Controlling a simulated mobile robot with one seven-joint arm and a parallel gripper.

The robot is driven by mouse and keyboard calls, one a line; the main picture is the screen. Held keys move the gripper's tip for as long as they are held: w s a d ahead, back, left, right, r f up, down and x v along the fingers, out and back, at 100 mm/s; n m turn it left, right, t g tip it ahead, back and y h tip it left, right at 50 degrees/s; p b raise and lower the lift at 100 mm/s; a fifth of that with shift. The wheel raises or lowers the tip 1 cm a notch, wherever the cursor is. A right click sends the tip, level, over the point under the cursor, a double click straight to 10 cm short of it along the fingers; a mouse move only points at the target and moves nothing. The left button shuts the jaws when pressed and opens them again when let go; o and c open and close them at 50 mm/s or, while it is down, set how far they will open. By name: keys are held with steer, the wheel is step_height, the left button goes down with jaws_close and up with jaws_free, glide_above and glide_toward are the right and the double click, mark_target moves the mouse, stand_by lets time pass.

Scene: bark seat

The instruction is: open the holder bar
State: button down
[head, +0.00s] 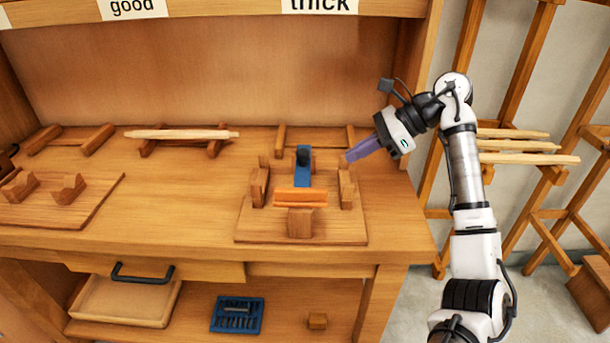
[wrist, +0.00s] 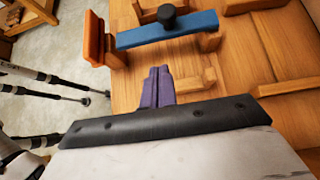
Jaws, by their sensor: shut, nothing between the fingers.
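The holder stands on a wooden board on the bench, with wooden posts at its sides. Its blue bar (head: 303,172) with a black knob (head: 304,153) runs front to back in the middle, behind an orange grooved block (head: 300,197). The wrist view also shows the blue bar (wrist: 140,37), the knob (wrist: 167,16) and the orange block (wrist: 98,36). My gripper (head: 349,157) has purple fingers. They are shut and empty, to the right of the bar near the right rear post. In the wrist view the fingertips (wrist: 158,72) lie below the bar, apart from it in the picture.
A pale stick (head: 182,134) rests on wooden supports at the back left. Another board (head: 95,205) with notched blocks lies at left. Racks with pale sticks (head: 528,158) stand at right.

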mark_target(303, 163)
steer(key=p+x, duration=0.1)
steer(key=x, duration=0.9)
steer(key=shift+d, duration=0.1)
